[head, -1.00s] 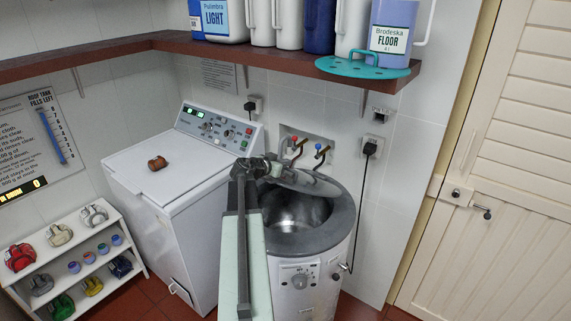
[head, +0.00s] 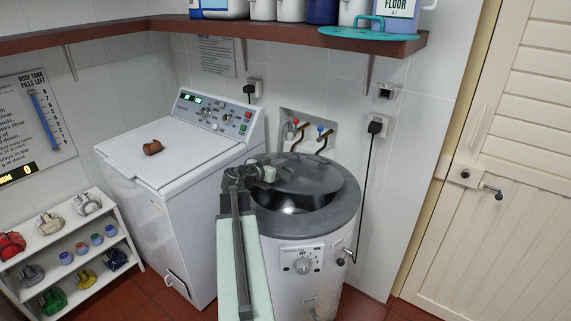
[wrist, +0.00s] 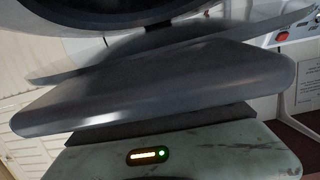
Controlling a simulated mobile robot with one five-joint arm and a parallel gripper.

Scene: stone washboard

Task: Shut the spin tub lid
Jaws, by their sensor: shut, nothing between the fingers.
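The spin tub (head: 328,235) is the round white drum with a grey top rim, on the right in the head view. Its round grey lid (head: 312,174) is tilted low over the mouth, its back edge near the taps. A gap at the front still shows the shiny inside of the tub (head: 290,208). My gripper (head: 267,173) is shut and empty at the left edge of the lid; whether it touches the lid is unclear. The wrist view shows the grey fingers (wrist: 160,92) large and close, with a thin grey plate behind them that may be the lid.
Two taps (head: 310,140) and a hanging black cable (head: 366,190) are behind the tub. A shelf (head: 390,45) of bottles runs above. A slatted door (head: 510,170) is at right.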

